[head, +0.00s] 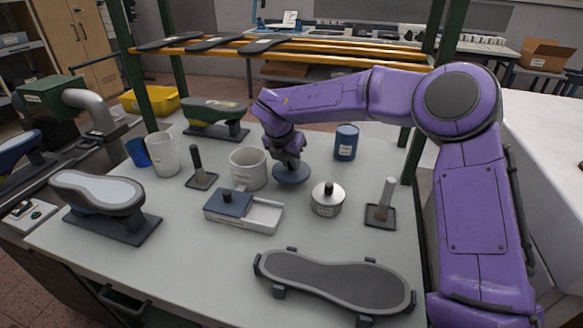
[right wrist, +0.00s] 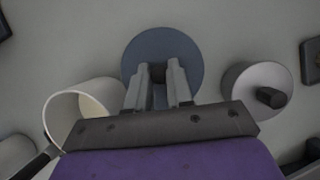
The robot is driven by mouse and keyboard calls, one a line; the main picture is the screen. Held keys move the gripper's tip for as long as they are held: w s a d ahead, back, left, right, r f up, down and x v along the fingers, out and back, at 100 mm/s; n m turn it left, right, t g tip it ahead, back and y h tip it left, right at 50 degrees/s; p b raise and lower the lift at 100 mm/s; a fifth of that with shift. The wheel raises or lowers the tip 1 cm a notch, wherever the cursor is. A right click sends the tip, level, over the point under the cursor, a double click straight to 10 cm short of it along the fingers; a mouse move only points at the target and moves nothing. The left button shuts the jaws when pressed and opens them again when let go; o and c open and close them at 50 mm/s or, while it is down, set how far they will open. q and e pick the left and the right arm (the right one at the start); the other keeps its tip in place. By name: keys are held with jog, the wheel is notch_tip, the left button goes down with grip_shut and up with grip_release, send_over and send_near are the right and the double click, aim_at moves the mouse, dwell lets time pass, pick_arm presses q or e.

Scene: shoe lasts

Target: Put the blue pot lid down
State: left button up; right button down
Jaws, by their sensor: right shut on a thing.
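The blue pot lid (head: 291,173) is a round blue-grey disc in the middle of the white table, just right of a white pot (head: 248,168). My right gripper (head: 290,160) comes down on it from above and is shut on its dark knob. In the right wrist view the lid (right wrist: 150,54) lies flat beyond the fingers, with the knob (right wrist: 157,72) between the fingertips. I cannot tell whether the lid touches the table or is slightly above it. The white pot (right wrist: 72,112) also shows there, open and without a cover. My left gripper is not in view.
A metal pot with a lid (head: 327,199) stands close right of the blue lid. A blue can (head: 346,142) is behind it, and a white tray (head: 262,216) with a blue block is in front. A dark shoe-shaped plate (head: 335,281) lies near the front edge.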

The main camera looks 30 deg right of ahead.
aim_at(291, 169)
jog(key=x, duration=0.4)
jog(key=shift+a+f, duration=0.3)
jog(key=shift+f, duration=0.1)
jog(key=shift+s, duration=0.1)
jog(key=shift+f, duration=0.15)
jog(key=c, duration=1)
grip_release()
jog(key=shift+r, duration=0.35)
jog(key=v, duration=1.2)
jog(key=shift+b, duration=0.3)
